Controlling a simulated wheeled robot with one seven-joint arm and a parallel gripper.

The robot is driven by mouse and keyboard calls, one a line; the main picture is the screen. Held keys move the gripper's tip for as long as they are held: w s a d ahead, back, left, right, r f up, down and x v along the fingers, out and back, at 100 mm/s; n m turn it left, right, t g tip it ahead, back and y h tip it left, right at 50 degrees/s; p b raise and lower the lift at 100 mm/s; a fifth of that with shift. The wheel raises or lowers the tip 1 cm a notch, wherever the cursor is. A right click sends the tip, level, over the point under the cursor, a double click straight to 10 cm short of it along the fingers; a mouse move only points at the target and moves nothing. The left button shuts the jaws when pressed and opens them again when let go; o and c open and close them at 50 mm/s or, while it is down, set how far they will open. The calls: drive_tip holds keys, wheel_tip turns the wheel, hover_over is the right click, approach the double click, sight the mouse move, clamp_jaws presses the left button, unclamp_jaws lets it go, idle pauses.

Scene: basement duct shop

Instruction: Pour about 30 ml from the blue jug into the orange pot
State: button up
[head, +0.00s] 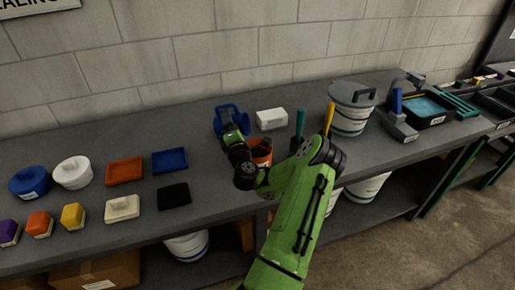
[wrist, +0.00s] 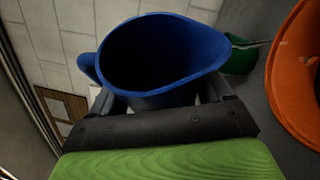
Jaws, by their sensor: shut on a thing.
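The blue jug (head: 229,113) is at the middle of the bench, towards the wall. My gripper (head: 236,134) is shut on it; the wrist view shows the jug (wrist: 165,55) between the fingers, its wide mouth facing the camera. Its inside is dark, and I cannot make out any liquid level. The orange pot (head: 262,147) stands just right of my gripper, partly hidden by my arm. In the wrist view the pot (wrist: 292,75) is at the right edge, apart from the jug. I cannot tell how far the jug is tilted or lifted.
A white block (head: 271,119) lies behind the pot. Upright teal (head: 299,125) and yellow (head: 329,118) handles stand to its right, then a lidded grey bucket (head: 351,108). Blue (head: 170,160) and orange (head: 125,171) trays lie left. A block wall runs behind the bench.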

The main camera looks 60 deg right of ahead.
drive_tip(key=shift+w+f+m, duration=0.1)
drive_tip(key=shift+f+m, duration=0.05)
drive_tip(key=shift+m, duration=0.25)
idle(0.7)
